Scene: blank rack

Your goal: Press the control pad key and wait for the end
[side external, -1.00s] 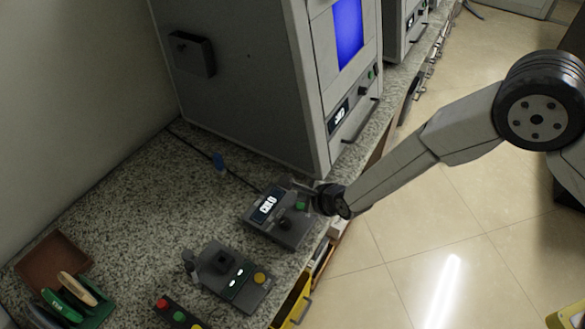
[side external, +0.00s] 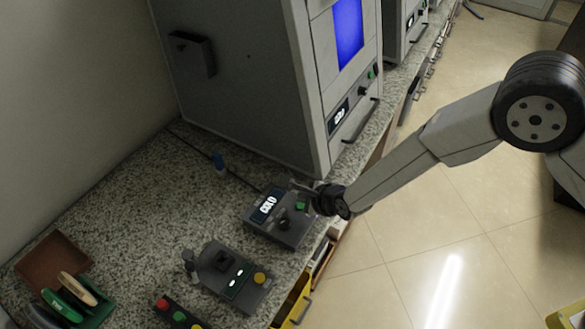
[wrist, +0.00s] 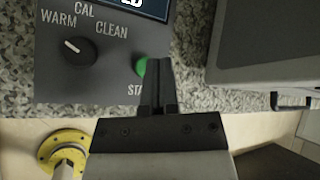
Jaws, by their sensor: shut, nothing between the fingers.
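The control pad (side external: 262,228) is a dark grey box on the speckled bench, with a lit display and a black knob (side external: 284,224). Its green key (side external: 300,207) also shows in the wrist view (wrist: 141,67), partly hidden by my fingers. There the knob (wrist: 78,46) has its white pointer towards WARM, with CAL and CLEAN beside it. My gripper (side external: 304,187) is shut and empty at the pad's right end. In the wrist view its fingertips (wrist: 158,62) lie just right of the green key; I cannot tell whether they touch it.
A large grey cabinet (side external: 245,80) with a blue screen stands behind the pad. A second control box (side external: 228,277) with a yellow button sits in front, near a button strip (side external: 178,316) and a green-and-brown rack (side external: 60,275). The bench edge is close on the right.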

